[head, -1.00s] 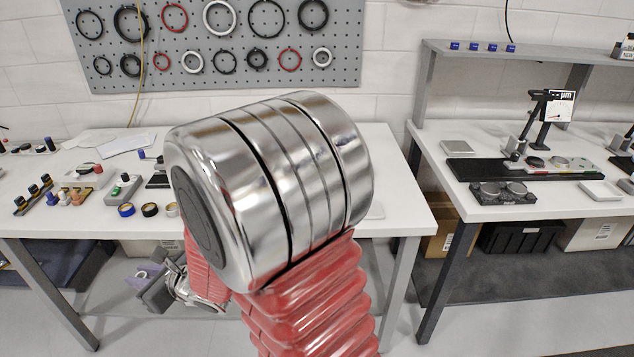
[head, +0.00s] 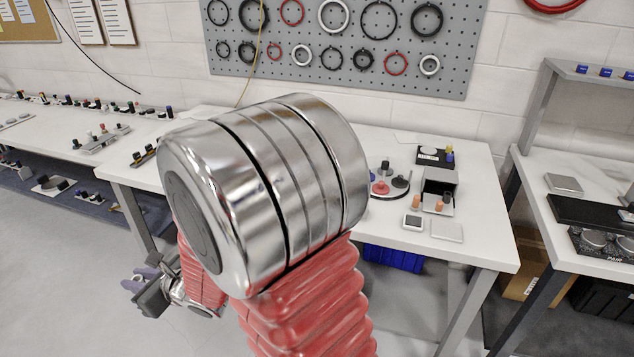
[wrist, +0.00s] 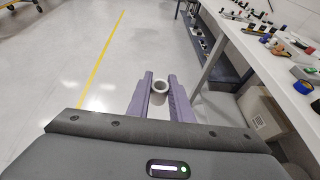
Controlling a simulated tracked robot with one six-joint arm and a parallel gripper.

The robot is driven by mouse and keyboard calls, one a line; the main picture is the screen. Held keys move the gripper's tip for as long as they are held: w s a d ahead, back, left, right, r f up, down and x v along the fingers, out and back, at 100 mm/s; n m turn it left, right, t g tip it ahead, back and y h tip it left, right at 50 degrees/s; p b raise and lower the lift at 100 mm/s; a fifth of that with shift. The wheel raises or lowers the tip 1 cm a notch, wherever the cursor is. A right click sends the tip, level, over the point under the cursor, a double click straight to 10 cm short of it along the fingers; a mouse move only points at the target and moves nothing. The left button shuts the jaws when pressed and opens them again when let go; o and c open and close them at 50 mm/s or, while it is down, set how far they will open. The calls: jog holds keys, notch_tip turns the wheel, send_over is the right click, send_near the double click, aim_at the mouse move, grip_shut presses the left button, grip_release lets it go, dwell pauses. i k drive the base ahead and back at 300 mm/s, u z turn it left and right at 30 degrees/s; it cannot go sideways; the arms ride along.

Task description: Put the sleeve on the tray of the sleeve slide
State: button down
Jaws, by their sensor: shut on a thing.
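A short, pale grey hollow sleeve (wrist: 160,86) is between the purple fingers of my gripper (wrist: 158,90) in the wrist view, its round opening facing up. The fingers are shut on it, and the floor shows beneath. In the head view my gripper (head: 142,281) is low at the left, below the table height and clear of the tables; the sleeve is too small to make out surely there. I cannot tell for certain which fixture is the sleeve slide. A black stand with a pale tray (head: 437,204) holding small orange pieces stands on the middle table, partly beside my arm.
My arm hides much of the middle white table (head: 470,255). A small white-framed device (head: 413,222) and a flat pale plate (head: 447,231) lie near its front edge. A bench (head: 50,140) with several small fixtures runs left. The floor around my gripper is open.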

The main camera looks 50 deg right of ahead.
aim_at(430, 199)
jog(key=z, duration=0.05)
jog(key=k, duration=1)
jog(key=z, duration=1.35)
jog(key=i, duration=0.7)
jog(key=z, duration=0.05)
